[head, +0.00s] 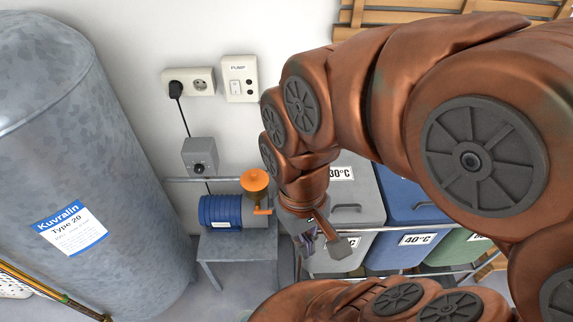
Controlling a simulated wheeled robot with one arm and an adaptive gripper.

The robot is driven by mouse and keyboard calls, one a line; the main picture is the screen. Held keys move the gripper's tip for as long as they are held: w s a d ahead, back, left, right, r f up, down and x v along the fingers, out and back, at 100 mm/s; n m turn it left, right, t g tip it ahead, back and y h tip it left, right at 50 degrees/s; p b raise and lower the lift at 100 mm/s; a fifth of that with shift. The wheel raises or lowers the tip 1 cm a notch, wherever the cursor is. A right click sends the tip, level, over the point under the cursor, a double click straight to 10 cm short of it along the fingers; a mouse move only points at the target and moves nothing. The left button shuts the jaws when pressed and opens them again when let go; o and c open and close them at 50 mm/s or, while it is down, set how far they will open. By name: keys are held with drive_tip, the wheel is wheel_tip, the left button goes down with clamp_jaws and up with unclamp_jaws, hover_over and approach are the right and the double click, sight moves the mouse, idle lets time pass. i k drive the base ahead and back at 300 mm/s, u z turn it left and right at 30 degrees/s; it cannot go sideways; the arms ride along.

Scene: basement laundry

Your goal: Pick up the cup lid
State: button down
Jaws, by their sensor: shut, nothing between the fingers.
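I cannot make out a cup lid anywhere in the head view. My gripper (318,240) hangs at the end of my copper-coloured arm, near the middle of the picture, and points down. It is shut and empty. It shows small, and the wrist covers part of it. In the picture it lies in front of the grey bin, to the right of the blue pump. My arm covers much of the right side, so anything behind it is hidden.
A large grey tank (75,150) fills the left. A blue pump (222,211) with an orange funnel (255,181) sits on a small grey stand (228,245). Grey (358,190), blue (405,205) and green (455,250) bins stand at right. Sockets (189,82) are on the wall.

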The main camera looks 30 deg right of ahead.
sight(255, 180)
drive_tip(key=z, duration=0.2)
drive_tip(key=k, duration=1)
drive_tip(key=u, duration=1.8)
drive_tip(key=i, duration=1.95)
drive_tip(key=z, duration=2.4)
